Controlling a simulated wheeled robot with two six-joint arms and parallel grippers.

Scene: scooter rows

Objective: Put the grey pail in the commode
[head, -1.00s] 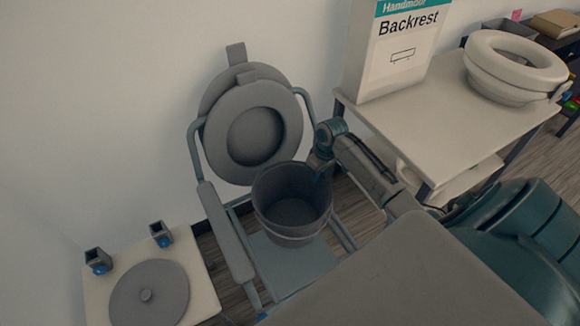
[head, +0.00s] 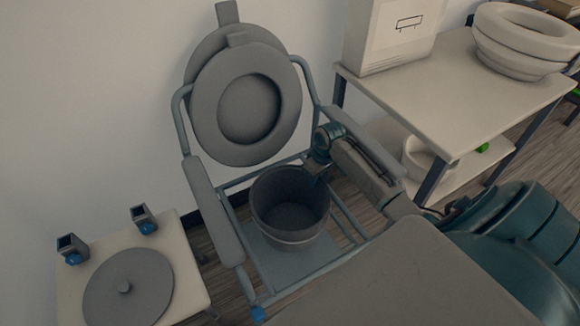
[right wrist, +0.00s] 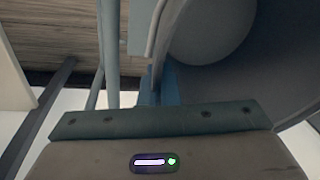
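The grey pail (head: 290,232) is upright and open at the top, within the frame of the commode (head: 228,235), over its blue-grey lower panel. I cannot tell whether it touches the panel. The commode's round seat (head: 212,125) and lid stand raised against the wall. My right gripper (head: 316,180) is shut on the pail's right rim. In the right wrist view the pail (right wrist: 255,75) fills the upper right, with the blue fingers (right wrist: 156,88) at its wall. My left gripper is not in view.
A low table (head: 196,275) at left holds a grey round lid (head: 128,292) and two small blue-grey brackets (head: 72,249). A white table (head: 430,85) at right carries a Backrest box (head: 390,40) and stacked raised seats (head: 520,45). A grey surface (head: 400,285) lies in front.

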